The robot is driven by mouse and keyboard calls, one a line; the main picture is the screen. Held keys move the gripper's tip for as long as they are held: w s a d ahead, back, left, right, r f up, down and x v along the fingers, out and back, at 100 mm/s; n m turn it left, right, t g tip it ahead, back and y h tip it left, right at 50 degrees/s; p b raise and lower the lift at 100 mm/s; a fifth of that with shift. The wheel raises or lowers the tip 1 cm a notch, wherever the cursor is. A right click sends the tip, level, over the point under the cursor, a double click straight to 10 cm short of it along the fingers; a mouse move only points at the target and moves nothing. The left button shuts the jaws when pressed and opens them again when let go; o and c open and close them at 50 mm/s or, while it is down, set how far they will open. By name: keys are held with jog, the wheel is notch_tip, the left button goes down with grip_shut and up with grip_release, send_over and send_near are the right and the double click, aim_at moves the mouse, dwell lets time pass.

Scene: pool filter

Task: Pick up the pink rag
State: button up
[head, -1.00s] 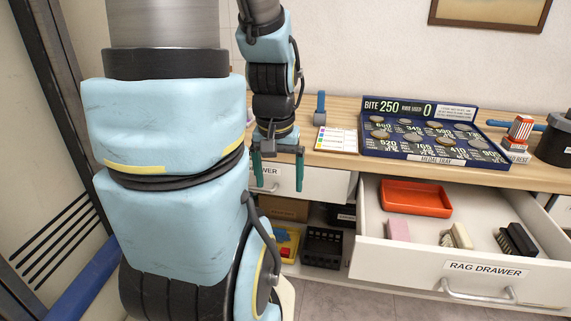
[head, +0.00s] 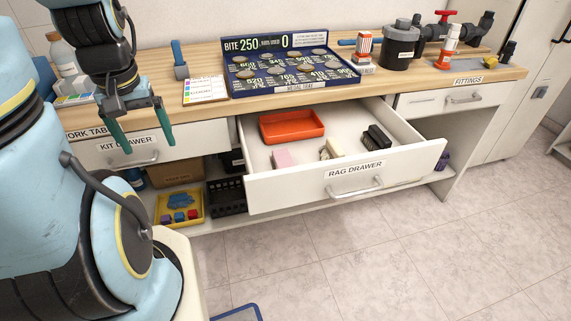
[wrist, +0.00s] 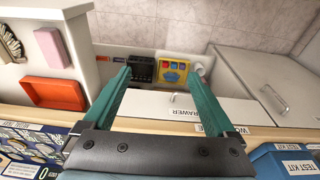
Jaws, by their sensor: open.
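The pink rag (head: 283,158) is a small pink block-shaped thing in the open rag drawer (head: 345,182), near its left front corner. In the wrist view the pink rag (wrist: 52,48) shows at the upper left, beside the orange tray. My gripper (head: 145,143) points down in front of the closed kit drawer, left of the rag drawer and apart from the rag. Its two green fingers are spread with nothing between them, as the wrist view also shows (wrist: 162,72).
The drawer also holds an orange tray (head: 291,126), a beige brush (head: 331,149) and a black brush (head: 376,138). A blue medal tray (head: 288,72) stands on the worktop above. A yellow tray (head: 180,207) and black crate (head: 227,197) sit on the low shelf.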

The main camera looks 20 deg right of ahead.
jog(key=shift+o, duration=0.5)
jog(key=g+p, duration=0.2)
send_over(285, 161)
jog(key=f, duration=1.3)
jog(key=shift+w, duration=0.25)
jog(key=shift+s+f+p, duration=0.15)
jog(key=shift+f+p, duration=1)
jog(key=shift+f, duration=2.1)
